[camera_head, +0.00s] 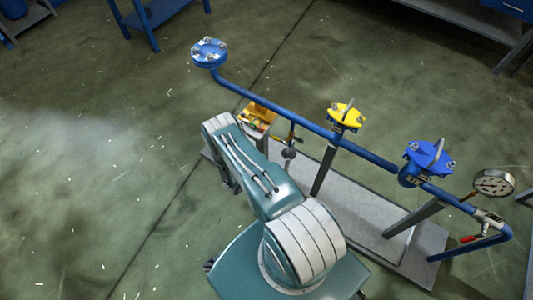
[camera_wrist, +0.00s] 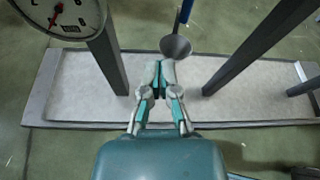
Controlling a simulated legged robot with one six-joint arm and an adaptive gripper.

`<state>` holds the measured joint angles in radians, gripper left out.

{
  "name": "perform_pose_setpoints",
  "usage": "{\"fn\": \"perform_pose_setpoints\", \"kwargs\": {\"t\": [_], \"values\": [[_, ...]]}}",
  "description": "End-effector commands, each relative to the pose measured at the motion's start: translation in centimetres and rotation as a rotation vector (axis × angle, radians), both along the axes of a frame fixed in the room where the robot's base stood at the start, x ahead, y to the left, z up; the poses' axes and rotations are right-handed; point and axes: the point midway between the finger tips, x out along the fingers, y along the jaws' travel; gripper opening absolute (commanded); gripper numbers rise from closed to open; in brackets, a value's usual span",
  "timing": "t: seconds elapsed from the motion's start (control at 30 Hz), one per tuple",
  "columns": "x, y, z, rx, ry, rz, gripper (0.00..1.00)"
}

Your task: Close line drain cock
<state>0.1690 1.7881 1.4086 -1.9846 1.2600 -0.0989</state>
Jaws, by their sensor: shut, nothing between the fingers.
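A small cock with a red lever (camera_head: 470,238) sits near the right end of the blue pipe (camera_head: 280,122) in the head view. A second small fitting (camera_head: 290,139) hangs under the pipe's middle, above a grey round piece (camera_head: 289,153). I cannot tell which of these is the line drain cock. In the wrist view a grey cup-like piece (camera_wrist: 175,47) on a thin stem with a blue top (camera_wrist: 186,10) is just beyond my gripper (camera_wrist: 158,78). My gripper is shut and empty, its tips close below the cup; contact is unclear. It is hidden in the head view.
A yellow valve (camera_head: 346,117) and a blue valve (camera_head: 428,156) stand on the pipe, with a dial gauge (camera_head: 493,183) at right. A gauge (camera_wrist: 62,16) and grey posts (camera_wrist: 107,60) flank my gripper. Left floor is clear.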

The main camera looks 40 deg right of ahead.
Motion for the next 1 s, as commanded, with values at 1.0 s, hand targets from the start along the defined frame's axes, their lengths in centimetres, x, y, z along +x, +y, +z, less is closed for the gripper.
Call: {"fn": "perform_pose_setpoints", "kwargs": {"t": [1.0], "values": [[2.0,-9.1,-2.8,0.013,-0.05,0.001,0.0]]}}
